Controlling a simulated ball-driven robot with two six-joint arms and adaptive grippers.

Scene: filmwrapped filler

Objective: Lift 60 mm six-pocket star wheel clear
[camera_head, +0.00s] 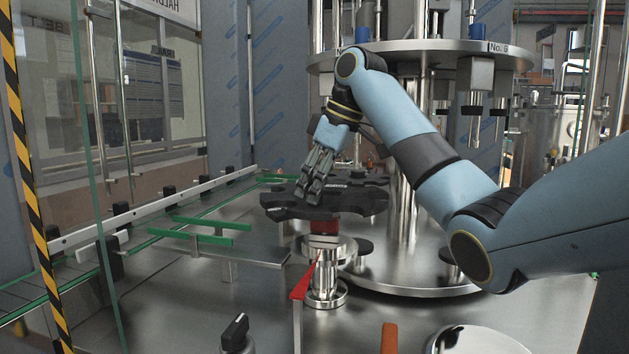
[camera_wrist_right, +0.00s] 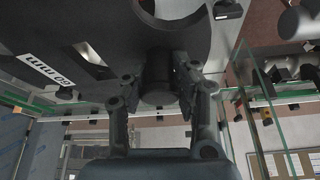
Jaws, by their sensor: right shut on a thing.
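The dark star wheel (camera_head: 285,205) shows in the head view near the middle, with scalloped pockets round its rim. In the right wrist view its dark plate (camera_wrist_right: 110,22) carries a white "60 mm" label. My right gripper (camera_head: 316,188) comes down from above onto the wheel. In the right wrist view its two fingers close on a dark cylindrical knob (camera_wrist_right: 158,78) on the wheel. The wheel is above a steel hub (camera_head: 326,248), with a red piece (camera_head: 323,227) between them in the picture. Whether the wheel touches anything below is hard to tell. My left gripper is not in view.
A large round steel carousel (camera_head: 440,52) with hanging heads stands behind at right. A conveyor with green guide rails (camera_head: 190,232) runs at left. A red pointed bracket (camera_head: 305,282) stands in front of the hub. Glass panels and a striped post (camera_head: 35,210) edge the left.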

